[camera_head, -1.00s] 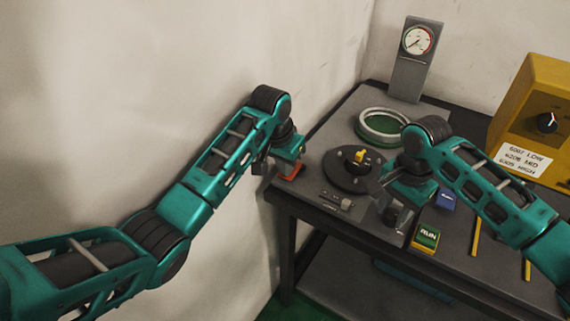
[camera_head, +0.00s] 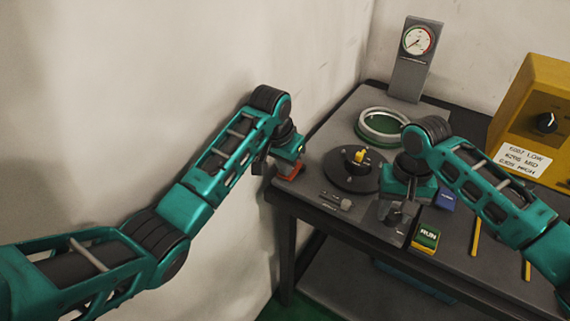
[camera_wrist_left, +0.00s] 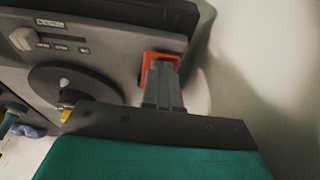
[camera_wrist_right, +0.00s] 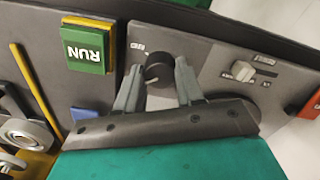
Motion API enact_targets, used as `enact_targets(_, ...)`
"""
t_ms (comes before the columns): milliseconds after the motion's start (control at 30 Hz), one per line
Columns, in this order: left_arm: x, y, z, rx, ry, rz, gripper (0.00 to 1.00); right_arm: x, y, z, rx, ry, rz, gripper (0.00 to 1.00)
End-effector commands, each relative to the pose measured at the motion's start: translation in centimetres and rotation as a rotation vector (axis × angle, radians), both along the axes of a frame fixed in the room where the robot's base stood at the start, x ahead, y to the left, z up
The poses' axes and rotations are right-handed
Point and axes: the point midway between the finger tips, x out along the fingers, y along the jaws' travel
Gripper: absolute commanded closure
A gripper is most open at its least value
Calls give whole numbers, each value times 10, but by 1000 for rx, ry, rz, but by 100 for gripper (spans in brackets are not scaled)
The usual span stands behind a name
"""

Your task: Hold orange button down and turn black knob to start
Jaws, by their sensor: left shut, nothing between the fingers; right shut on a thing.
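The orange button (camera_wrist_left: 164,57) sits in an orange frame at the panel corner; it also shows in the head view (camera_head: 288,177). My left gripper (camera_wrist_left: 162,68) is shut and empty, with its fingertips down against the button and hiding part of it. Whether the button is pressed in cannot be told. The black knob (camera_wrist_right: 158,67) is a round knob on the grey panel. My right gripper (camera_wrist_right: 157,76) is shut on it, one finger on each side. In the head view my right gripper (camera_head: 394,211) mostly hides the knob.
A green RUN block (camera_head: 426,237) on yellow and a blue block (camera_head: 445,200) lie beside the right gripper. A black disc (camera_head: 352,172) with a yellow piece, a slider (camera_head: 338,201), a ring (camera_head: 382,127), a gauge (camera_head: 417,41) and a yellow box (camera_head: 540,115) share the table.

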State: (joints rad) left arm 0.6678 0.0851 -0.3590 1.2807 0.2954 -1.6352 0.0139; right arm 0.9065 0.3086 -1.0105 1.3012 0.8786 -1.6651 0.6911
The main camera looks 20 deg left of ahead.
Motion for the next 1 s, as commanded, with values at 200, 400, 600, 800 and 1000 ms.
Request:
enact_targets(200, 0, 0, 0, 1, 1, 0, 100, 0, -1, 0, -2, 1, 118, 80)
enact_targets(400, 0, 0, 0, 1, 1, 0, 100, 0, -1, 0, -2, 1, 118, 80)
enact_targets(600, 0, 0, 0, 1, 1, 0, 100, 0, -1, 0, -2, 1, 262, 80)
enact_targets(800, 0, 0, 0, 1, 1, 0, 100, 0, -1, 0, -2, 1, 495, 80)
enact_targets(1000, 0, 0, 0, 1, 1, 0, 100, 0, -1, 0, -2, 1, 560, 80)
